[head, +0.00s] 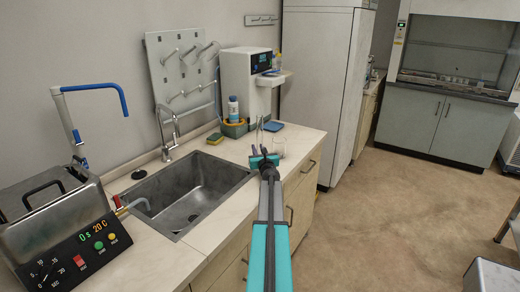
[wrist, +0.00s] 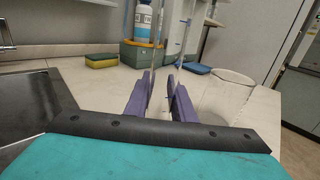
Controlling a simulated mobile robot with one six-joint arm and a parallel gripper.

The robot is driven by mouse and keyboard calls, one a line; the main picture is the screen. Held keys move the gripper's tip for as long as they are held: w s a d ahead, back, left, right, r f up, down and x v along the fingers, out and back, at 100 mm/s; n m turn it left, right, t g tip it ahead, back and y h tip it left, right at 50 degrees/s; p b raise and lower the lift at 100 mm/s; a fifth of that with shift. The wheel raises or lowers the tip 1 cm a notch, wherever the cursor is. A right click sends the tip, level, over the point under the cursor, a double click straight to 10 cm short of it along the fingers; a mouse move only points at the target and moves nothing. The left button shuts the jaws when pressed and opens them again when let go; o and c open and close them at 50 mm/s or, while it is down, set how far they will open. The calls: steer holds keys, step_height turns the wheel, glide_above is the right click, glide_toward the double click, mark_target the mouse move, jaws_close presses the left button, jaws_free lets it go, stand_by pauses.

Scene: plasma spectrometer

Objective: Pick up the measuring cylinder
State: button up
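The measuring cylinder (wrist: 184,36) is tall, clear and thin, with blue marks. It appears upright on the counter, just beyond my fingertips and partly hidden by them low down. In the head view it is a faint upright shape (head: 260,130) above my gripper (head: 259,151). My gripper's two purple fingers also show in the wrist view (wrist: 160,84). They stand apart with a gap between them and hold nothing that I can make out. The cylinder's base is hard to see.
A clear glass beaker (wrist: 228,95) stands close to the right of my fingers. A blue-labelled bottle (head: 233,108) in a green caddy (head: 235,129), a yellow-green sponge (head: 215,138) and a blue sponge (head: 273,126) are behind. The sink (head: 190,190) is at left.

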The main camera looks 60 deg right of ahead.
mark_target(258, 142)
jaws_close()
steer(key=shift+r, duration=0.2)
steer(key=shift+r, duration=1.75)
steer(key=s+a+b, duration=0.1)
steer(key=s+a, duration=0.1)
steer(key=s, duration=0.5)
steer(key=s+a+r+b, duration=0.1)
steer(key=s+a, duration=0.1)
steer(key=s, duration=0.6)
steer(key=shift+s+a, duration=0.15)
steer(key=shift+a, duration=0.1)
